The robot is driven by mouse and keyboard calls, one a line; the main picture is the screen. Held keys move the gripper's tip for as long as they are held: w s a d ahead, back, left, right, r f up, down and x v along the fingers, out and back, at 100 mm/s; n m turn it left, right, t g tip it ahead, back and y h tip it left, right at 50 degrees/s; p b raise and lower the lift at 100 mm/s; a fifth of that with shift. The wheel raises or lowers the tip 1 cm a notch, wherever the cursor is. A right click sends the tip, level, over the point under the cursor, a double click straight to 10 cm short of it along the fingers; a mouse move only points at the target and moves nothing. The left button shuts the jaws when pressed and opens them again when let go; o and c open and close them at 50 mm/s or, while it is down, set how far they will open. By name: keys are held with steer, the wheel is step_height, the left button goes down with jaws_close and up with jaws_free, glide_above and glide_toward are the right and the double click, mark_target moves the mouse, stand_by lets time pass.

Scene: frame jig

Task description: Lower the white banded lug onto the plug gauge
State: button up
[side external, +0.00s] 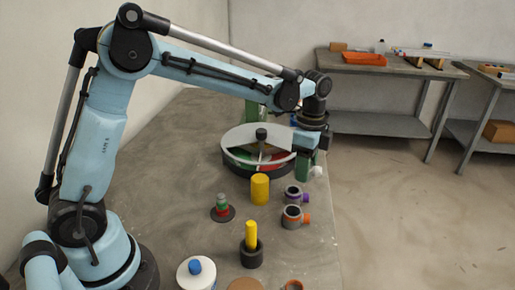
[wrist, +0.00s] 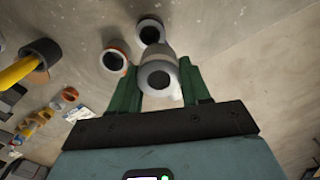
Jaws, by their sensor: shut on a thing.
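The white banded lug (wrist: 159,77) is a pale grey ring with a dark bore and a white nub. My gripper (wrist: 161,88) is shut on it, with a green finger at each side. In the side view my gripper (side external: 304,165) is at the right edge of the bench, and only the white nub of the lug (side external: 316,171) shows clearly. A stepped peg with grey, green and red bands on a dark round base, which looks like the plug gauge (side external: 222,205), stands left of my gripper, well apart from the lug. Its top is bare.
A round carousel (side external: 236,159) with coloured sectors is beside my gripper. A yellow cylinder (side external: 260,189), a purple-lugged ring (side external: 294,194), an orange-lugged ring (side external: 292,217) and a yellow rod in a black holder (side external: 251,255) stand nearby. A white disc with a blue knob (side external: 196,274) is in front.

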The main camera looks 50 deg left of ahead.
steer(key=d, duration=0.1)
steer(key=s+d+r, duration=0.1)
steer(key=d+r, duration=0.1)
steer(key=shift+s+d+r, duration=0.1)
steer(key=shift+s, duration=0.3)
steer(key=shift+s+r, duration=0.15)
steer(key=shift+r, duration=0.05)
steer(key=r+n, duration=0.1)
steer(key=n, duration=0.5)
glide_above(223, 194)
steer(key=shift+d+f, duration=0.1)
steer(key=shift+f, duration=2.1)
steer(key=shift+f, duration=0.3)
steer(key=shift+f, duration=0.65)
steer(key=shift+f, duration=0.7)
